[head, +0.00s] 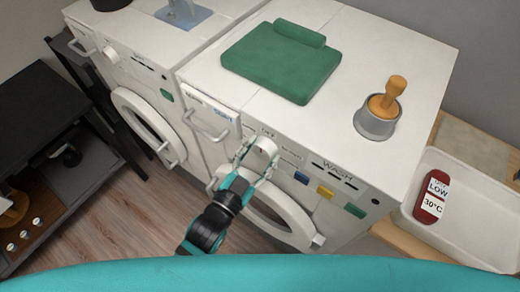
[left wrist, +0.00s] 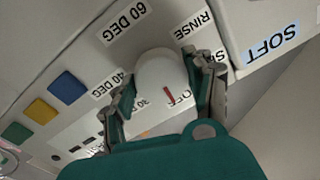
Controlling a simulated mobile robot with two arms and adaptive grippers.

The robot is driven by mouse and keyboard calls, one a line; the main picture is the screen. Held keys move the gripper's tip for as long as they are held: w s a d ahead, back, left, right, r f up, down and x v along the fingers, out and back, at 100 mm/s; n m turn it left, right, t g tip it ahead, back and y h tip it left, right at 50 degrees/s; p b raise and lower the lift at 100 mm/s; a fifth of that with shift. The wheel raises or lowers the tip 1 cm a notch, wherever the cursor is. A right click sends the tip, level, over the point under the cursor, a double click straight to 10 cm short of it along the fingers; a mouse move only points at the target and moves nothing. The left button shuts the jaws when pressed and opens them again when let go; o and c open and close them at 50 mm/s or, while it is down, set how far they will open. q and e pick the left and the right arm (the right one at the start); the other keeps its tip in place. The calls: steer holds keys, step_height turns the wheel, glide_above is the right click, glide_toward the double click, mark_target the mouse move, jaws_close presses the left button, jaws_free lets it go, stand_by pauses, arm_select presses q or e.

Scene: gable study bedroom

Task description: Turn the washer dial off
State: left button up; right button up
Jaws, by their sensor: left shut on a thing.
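The washer (head: 330,205) is the white machine marked WASH, in the middle of the head view. Its white round dial (head: 263,148) sits on the front panel beside the drawer. My left gripper (head: 257,162) is shut on this dial, one finger on each side. In the left wrist view, the dial (left wrist: 160,72) is between the fingers (left wrist: 166,86). Its red mark (left wrist: 168,95) points down, slightly right, towards a partly hidden label that appears to read OFF. Labels 60 DEG, 40 DEG and RINSE surround the dial, upside down. My right gripper is not in view.
Blue, yellow and green buttons (head: 325,191) lie right of the dial. The SOFT drawer (head: 212,120) has a protruding handle. Another white machine (head: 135,60) is at left.

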arm_select(q)
steer(key=shift+f+n, duration=0.15)
steer(key=shift+n, duration=0.35)
steer(key=o, duration=1.2)
steer(key=v, duration=1.2)
